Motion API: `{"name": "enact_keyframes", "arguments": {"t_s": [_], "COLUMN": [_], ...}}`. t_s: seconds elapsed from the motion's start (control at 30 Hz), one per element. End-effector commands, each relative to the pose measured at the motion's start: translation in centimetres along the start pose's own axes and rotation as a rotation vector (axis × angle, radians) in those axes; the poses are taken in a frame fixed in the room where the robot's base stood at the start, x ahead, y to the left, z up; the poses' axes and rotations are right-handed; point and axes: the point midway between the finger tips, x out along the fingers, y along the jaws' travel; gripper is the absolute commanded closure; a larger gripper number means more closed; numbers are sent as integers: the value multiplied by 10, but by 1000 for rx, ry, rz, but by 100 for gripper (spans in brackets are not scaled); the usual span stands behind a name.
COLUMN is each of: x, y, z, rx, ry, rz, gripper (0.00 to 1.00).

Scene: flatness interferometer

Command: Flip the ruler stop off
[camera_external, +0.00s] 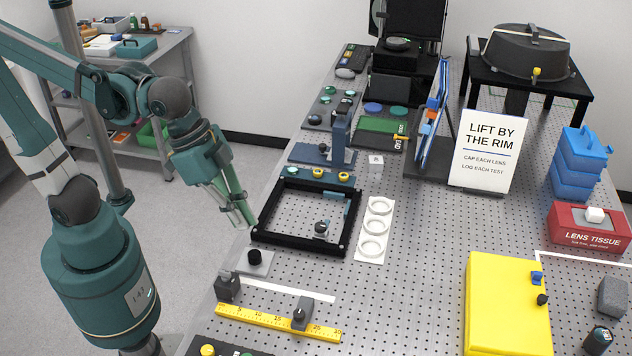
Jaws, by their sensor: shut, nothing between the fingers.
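The yellow ruler (262,322) lies near the front left edge of the perforated table. A grey block with a dark top knob, which looks like the ruler stop (301,314), sits across the ruler near its right part. The position of any switch or lever on it is too small to tell. A second dark grey block (228,288) stands at the ruler's left end. My gripper (245,217) is shut and empty. It hangs at the table's left edge, left of the black square frame, up and left of the ruler and apart from it.
The black square frame (262,236), a small plate with a black knob (254,259) and a white strip (295,287) lie between my gripper and the ruler. A yellow case (507,300) stands right. The table between ruler and case is clear.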

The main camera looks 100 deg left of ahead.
Motion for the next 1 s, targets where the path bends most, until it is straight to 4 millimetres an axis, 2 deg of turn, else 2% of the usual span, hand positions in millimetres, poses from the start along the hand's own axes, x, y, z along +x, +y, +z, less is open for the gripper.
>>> {"name": "enact_keyframes", "arguments": {"t_s": [0.57,1.0], "x": [20,44], "y": [4,8], "z": [-54,-90], "rx": [-1,-1], "ry": [-126,-222], "rz": [2,2], "gripper": [100,100]}}
